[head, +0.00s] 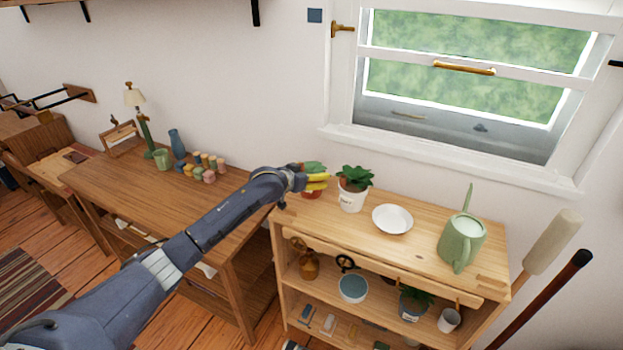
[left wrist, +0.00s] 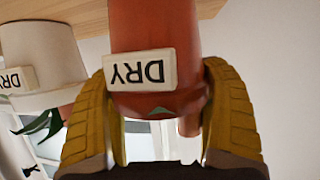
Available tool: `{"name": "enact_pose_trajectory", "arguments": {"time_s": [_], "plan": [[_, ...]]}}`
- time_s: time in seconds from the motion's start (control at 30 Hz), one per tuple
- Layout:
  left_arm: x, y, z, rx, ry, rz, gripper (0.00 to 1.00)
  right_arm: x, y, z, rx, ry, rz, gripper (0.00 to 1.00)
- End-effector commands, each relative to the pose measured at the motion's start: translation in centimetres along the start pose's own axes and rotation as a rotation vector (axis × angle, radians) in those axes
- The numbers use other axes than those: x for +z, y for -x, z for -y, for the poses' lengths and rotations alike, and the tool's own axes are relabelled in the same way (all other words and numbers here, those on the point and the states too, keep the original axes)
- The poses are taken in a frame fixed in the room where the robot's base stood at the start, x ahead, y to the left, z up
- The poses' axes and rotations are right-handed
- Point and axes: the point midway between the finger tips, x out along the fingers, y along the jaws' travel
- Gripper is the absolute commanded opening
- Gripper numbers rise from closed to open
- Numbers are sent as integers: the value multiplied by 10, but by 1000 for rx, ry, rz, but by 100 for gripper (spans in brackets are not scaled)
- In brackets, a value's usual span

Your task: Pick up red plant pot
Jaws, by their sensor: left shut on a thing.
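The red plant pot (head: 311,194) is at the left end of the top of the wooden shelf unit in the head view, mostly hidden by my gripper, with green leaves showing above it. In the left wrist view the red pot (left wrist: 155,30) fills the middle, upside down in the picture, with a pale "DRY" label on it. My left gripper (head: 320,181) has its yellow fingers closed on either side of the pot. I cannot tell whether the pot's base touches the shelf top. My right gripper is not in view.
A white potted plant (head: 352,198) stands close to the right of the red pot. A white bowl (head: 392,219) and a green watering can (head: 462,243) stand further right. The window sill (head: 450,160) is behind. A wooden desk (head: 130,190) with small items is at left.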

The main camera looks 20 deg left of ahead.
Motion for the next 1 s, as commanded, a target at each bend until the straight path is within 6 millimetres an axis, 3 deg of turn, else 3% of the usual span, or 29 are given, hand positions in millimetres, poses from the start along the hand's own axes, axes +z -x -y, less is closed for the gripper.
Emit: {"name": "enact_pose_trajectory", "arguments": {"time_s": [0.27, 1.0], "plan": [[-20, 7, 1, 0, 0, -6, 32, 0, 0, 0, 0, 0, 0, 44], [-154, 63, 0, 0, -1, -7, 32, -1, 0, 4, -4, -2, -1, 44]]}}
